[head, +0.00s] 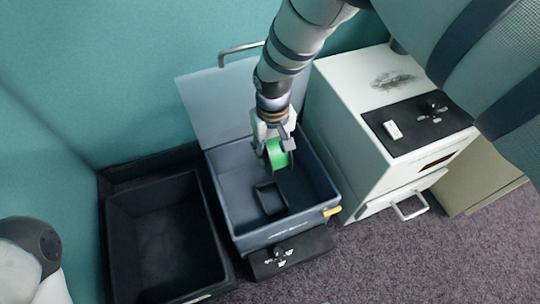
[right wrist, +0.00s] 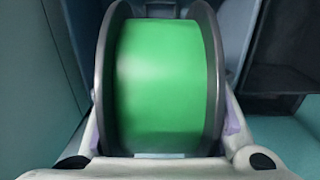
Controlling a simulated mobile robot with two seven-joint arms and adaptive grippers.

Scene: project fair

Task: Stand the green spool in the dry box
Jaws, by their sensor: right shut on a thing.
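The green spool (head: 278,154) has dark flanges and a green winding. It is upright on its rim, in or just above the dry box, near the back wall; I cannot tell whether it touches the floor. The dry box (head: 225,196) is a blue-grey open box with its lid (head: 213,103) raised behind it. My right gripper (head: 276,142) reaches down into the box, shut on the spool. In the right wrist view the spool (right wrist: 158,80) fills the middle between the fingers. My left gripper is out of view; only part of my left arm shows at the lower left.
A small dark open holder (head: 270,198) sits inside the dry box. A black empty crate (head: 118,240) stands to its left. A white cabinet (head: 345,115) with a handled drawer stands to its right. A black pad with a knob (head: 291,254) is in front of the box.

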